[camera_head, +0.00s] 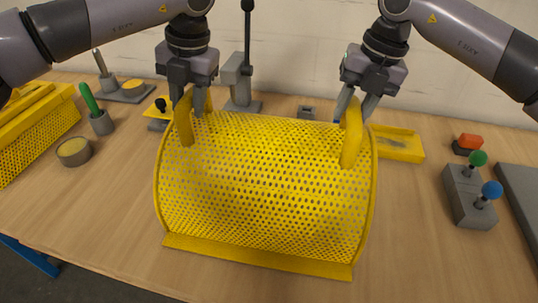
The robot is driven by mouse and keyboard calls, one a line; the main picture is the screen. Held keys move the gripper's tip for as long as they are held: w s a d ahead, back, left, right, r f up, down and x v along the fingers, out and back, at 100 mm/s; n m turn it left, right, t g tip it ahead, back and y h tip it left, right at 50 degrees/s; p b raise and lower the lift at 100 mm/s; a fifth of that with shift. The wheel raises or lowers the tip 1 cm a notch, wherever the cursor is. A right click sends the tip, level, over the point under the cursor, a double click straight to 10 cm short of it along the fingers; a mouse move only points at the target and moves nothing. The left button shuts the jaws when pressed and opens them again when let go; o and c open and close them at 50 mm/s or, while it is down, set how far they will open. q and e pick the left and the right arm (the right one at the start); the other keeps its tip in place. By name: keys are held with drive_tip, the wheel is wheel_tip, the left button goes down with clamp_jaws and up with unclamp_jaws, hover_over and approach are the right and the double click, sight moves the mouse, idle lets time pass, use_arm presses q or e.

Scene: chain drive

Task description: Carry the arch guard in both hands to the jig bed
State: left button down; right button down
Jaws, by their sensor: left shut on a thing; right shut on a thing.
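The yellow perforated arch guard (262,185) fills the middle of the head view, with its curved mesh facing me and a flat yellow flange along its lower edge. It has a yellow handle near each end. My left gripper (190,108) is shut on the left handle (184,125). My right gripper (353,115) is shut on the right handle (351,142). I cannot tell whether the guard touches the table. No part that I can surely call the jig bed shows; a dark grey slab (522,200) is cut off at the right edge.
The wooden table (415,250) is clear at front right. Left are another yellow perforated piece (35,130), a round tin (74,151) and a green-handled tool in a cup (102,122). A lever press (240,80) and yellow tray (398,145) stand behind. A grey block with green and blue knobs (467,195) is right.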

sight(182, 100)
idle(0.8)
use_arm(q)
drive_tip(key=shift+w+r, duration=0.15)
drive_tip(key=shift+r, duration=0.05)
use_arm(e)
drive_tip(key=shift+w+r, duration=0.1)
drive_tip(key=shift+r, duration=0.15)
